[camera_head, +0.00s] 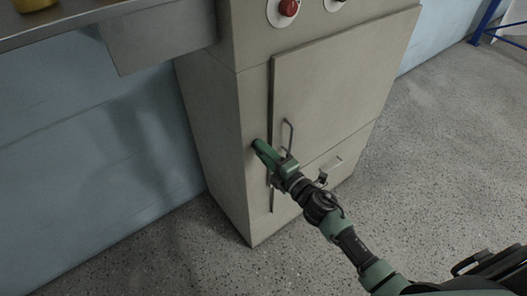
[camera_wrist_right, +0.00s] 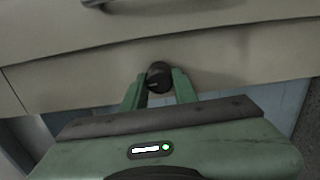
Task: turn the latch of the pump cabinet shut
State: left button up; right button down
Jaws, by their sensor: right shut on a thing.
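The pump cabinet (camera_head: 214,130) is a beige-grey box with a flat door (camera_head: 335,85). A dark line runs down the door's left edge, and I cannot tell whether the door is fully flush. A bar handle (camera_head: 287,138) is on the door near that edge. My right gripper (camera_head: 264,155) is at the door's left edge, beside and below the handle. In the right wrist view a round black latch knob (camera_wrist_right: 158,76) sits between the green fingers of my right gripper (camera_wrist_right: 160,88), which is shut on it. The knob is hidden in the head view. My left gripper is not in view.
A red button (camera_head: 289,8) is on the cabinet's upper panel. A metal counter (camera_head: 90,18) juts out at the upper left, in front of a pale blue wall (camera_head: 85,130). Speckled floor (camera_head: 440,150) is clear to the right.

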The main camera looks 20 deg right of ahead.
jog(key=c, duration=1.1)
grip_release()
jog(key=v, duration=0.7)
jog(key=shift+s+b, duration=0.4)
jog(key=shift+b, duration=0.05)
jog(key=shift+d, duration=0.1)
